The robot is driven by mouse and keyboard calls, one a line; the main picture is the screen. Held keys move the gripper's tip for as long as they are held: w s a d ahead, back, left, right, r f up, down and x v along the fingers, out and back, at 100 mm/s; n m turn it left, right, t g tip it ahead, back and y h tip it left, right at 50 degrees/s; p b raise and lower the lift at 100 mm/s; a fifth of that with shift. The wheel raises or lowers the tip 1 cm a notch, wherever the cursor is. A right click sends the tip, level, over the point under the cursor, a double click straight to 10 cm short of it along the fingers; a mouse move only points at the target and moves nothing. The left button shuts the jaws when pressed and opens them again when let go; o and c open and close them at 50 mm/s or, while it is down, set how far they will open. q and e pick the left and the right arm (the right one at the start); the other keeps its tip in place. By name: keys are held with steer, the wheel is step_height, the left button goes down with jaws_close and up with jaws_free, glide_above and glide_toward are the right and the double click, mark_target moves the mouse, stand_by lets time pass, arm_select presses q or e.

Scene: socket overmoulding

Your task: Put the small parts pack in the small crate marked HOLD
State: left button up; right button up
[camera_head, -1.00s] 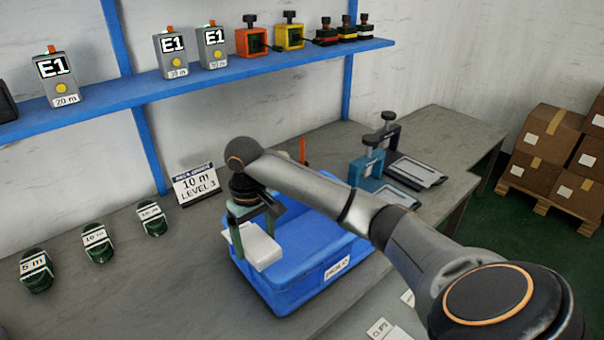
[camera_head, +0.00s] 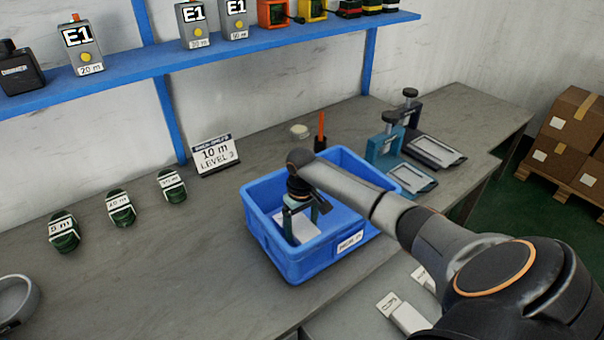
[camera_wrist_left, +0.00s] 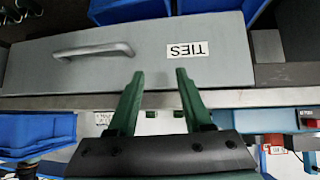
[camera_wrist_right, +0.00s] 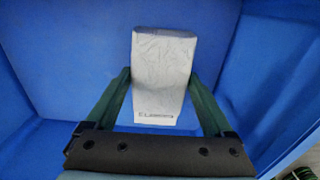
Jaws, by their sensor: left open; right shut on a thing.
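The small parts pack (camera_head: 298,229) is a white block with a printed line on one end. It is inside the blue crate (camera_head: 283,262), between the fingers of my right gripper (camera_head: 306,210). The right wrist view shows the pack (camera_wrist_right: 165,75) held between the green fingers, with blue walls around it. Whether it touches the crate floor I cannot tell. The crate's front label is too blurred to read surely. My left gripper (camera_wrist_left: 158,76) is open and empty in the left wrist view, facing a grey drawer marked TIES (camera_wrist_left: 210,55).
A blue shelf (camera_head: 200,58) runs above. White packs (camera_head: 405,313) lie at the lower front.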

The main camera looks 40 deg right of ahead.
mark_target(302, 226)
steer(key=shift+f, duration=0.85)
steer(key=shift+f, duration=0.1)
steer(key=o, duration=1.1)
steer(key=shift+f, duration=0.1)
step_height(302, 226, up, 12)
steer(key=shift+r+p, duration=0.25)
steer(key=shift+p, duration=0.25)
